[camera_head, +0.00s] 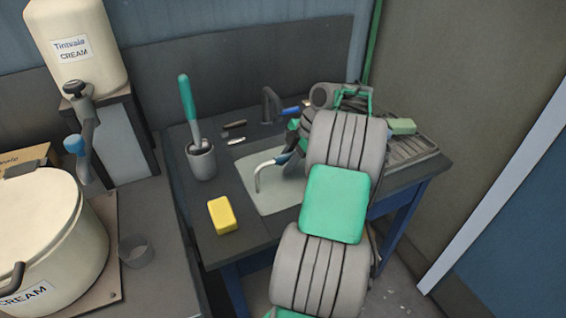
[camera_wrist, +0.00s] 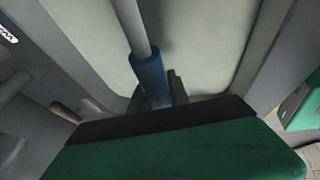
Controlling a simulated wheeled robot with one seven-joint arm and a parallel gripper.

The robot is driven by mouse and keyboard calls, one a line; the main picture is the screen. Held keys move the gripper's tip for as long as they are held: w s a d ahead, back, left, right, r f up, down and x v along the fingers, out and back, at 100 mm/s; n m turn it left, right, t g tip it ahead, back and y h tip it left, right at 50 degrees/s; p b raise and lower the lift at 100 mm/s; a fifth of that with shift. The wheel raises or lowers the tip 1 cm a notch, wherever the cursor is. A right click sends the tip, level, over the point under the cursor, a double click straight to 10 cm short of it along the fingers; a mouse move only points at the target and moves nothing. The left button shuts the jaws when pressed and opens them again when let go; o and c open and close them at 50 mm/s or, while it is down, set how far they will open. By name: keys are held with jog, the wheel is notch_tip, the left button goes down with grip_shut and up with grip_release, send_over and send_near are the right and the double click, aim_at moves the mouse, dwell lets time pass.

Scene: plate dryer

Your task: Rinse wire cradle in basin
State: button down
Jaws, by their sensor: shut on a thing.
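The wire cradle shows in the head view as a bent grey metal rod (camera_head: 262,172) with a blue grip (camera_head: 284,158). Its hooked end lies over the left part of the pale basin (camera_head: 283,200); I cannot tell whether it touches the basin. In the wrist view its blue grip (camera_wrist: 149,78) and grey rod run away from my gripper (camera_wrist: 158,95). My gripper is shut on the blue grip, with dark fingers beside it. The green and grey arm hides the right part of the basin and most of my gripper in the head view.
A dark tap (camera_head: 268,103) stands behind the basin. A yellow sponge (camera_head: 222,215) and a grey cup (camera_head: 201,162) holding a green-handled tool are left of it. A ribbed drainboard (camera_head: 412,150) with a green block (camera_head: 402,126) is at right. A cream pot (camera_head: 38,235) stands far left.

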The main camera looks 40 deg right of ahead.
jog(key=shift+s+d+p, duration=0.3)
jog(key=shift+d, duration=0.65)
notch_tip(320, 180, up, 15)
jog(key=p, duration=1.3)
